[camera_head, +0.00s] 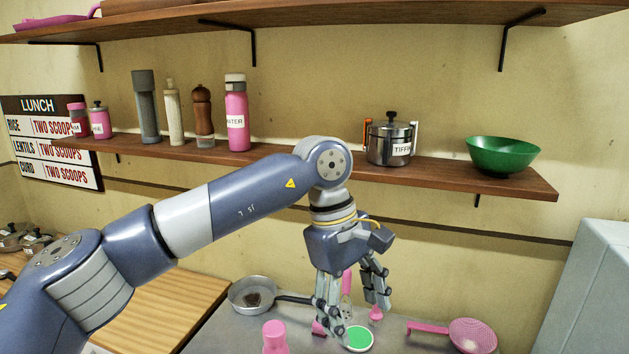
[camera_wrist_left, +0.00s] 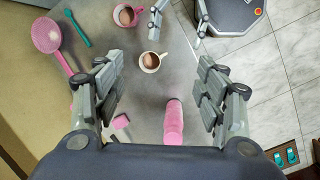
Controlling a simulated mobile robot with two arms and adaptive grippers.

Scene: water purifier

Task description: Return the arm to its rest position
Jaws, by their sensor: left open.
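My left arm comes in from the left in the head view and bends down over the grey counter (camera_head: 225,335). My left gripper (camera_head: 352,300) points downward above the counter, in front of the shelf. In the left wrist view this gripper (camera_wrist_left: 160,95) has its fingers wide apart with nothing between them touching them. At the top of the left wrist view, two smaller grey fingers, apparently my right gripper (camera_wrist_left: 179,36), are apart. The right gripper does not show in the head view.
A white cup (camera_wrist_left: 150,62) and a pink cup (camera_wrist_left: 127,15) show below. The lower shelf (camera_head: 450,173) holds a steel tiffin (camera_head: 390,142) and green bowl (camera_head: 502,155), close behind my arm.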

